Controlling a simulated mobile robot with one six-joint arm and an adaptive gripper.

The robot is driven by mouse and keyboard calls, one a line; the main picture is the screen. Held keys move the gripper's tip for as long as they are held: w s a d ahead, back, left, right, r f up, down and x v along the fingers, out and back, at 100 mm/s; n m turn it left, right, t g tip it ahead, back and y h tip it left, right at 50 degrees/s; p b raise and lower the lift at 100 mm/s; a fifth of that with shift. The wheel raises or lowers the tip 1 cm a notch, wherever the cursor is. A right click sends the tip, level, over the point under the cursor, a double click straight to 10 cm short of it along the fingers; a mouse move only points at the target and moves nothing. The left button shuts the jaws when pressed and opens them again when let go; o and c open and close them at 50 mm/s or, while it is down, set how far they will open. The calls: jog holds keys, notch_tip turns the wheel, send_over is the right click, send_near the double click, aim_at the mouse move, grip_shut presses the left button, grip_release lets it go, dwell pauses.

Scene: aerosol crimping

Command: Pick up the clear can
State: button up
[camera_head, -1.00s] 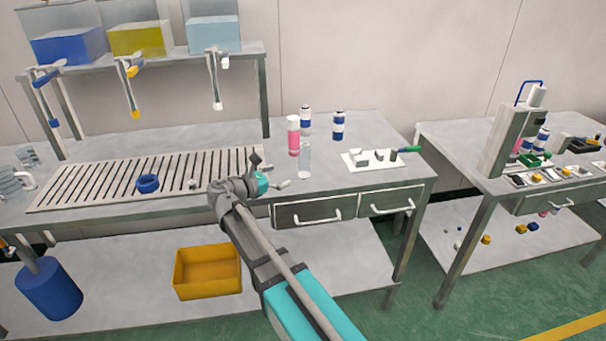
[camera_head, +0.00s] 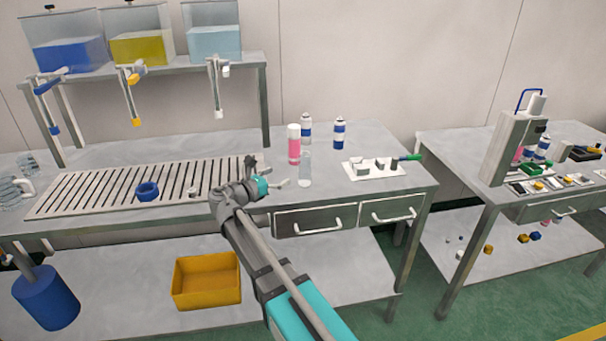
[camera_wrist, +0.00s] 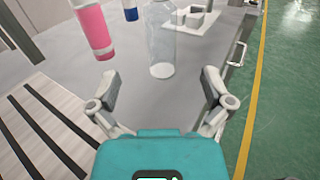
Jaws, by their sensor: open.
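The clear can (camera_head: 304,170) stands upright on the workbench, in front of the pink can (camera_head: 294,144). In the wrist view the clear can (camera_wrist: 161,45) is ahead of my gripper (camera_wrist: 160,90), roughly centred between the fingertips and beyond them. My gripper is open and empty, with both fingers apart. In the head view my gripper (camera_head: 280,184) is low over the bench, just left of the clear can. Its fingers are small there, and the wrist view shows a gap to the can.
The pink can (camera_wrist: 93,28) stands close to the left of the clear can. Two blue-and-white cans (camera_head: 339,132) stand behind. A white fixture board (camera_head: 374,170) lies to the right. A slotted grate (camera_head: 90,190) with a blue ring (camera_head: 147,191) is to the left.

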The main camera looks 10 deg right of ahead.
aim_at(299, 165)
jog(key=shift+x, duration=2.8)
jog(key=shift+x, duration=2.65)
jog(key=shift+a, duration=0.1)
jog(key=c, duration=1.2)
jog(key=shift+o, duration=0.2)
jog(key=shift+r, duration=0.2)
